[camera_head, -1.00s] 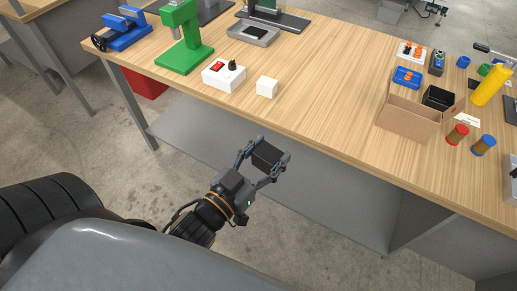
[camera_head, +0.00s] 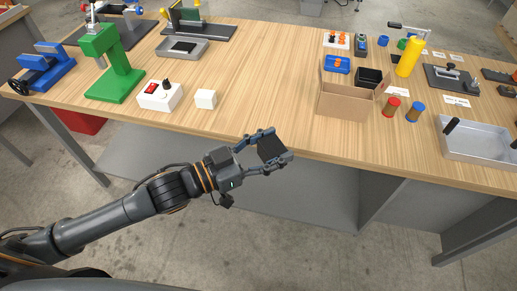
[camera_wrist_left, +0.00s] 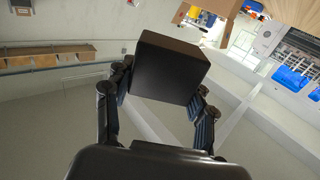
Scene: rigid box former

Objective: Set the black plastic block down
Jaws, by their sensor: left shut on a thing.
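The black plastic block (camera_head: 272,148) is held between the fingers of my left gripper (camera_head: 268,151), near the front edge of the wooden workbench (camera_head: 235,115). In the left wrist view the block (camera_wrist_left: 168,68) fills the space between the two fingers of the gripper (camera_wrist_left: 160,98) and looks tilted. The gripper is shut on it. In the head view the block overlaps the bench's front edge; I cannot tell its height above the top. My right gripper is not in view.
A white cube (camera_head: 205,99) and a white switch box (camera_head: 159,96) stand left of the block. An open cardboard box (camera_head: 345,103) with a black thing inside stands to the right, beside red (camera_head: 391,107) and blue (camera_head: 412,112) cylinders. Bare wood lies between.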

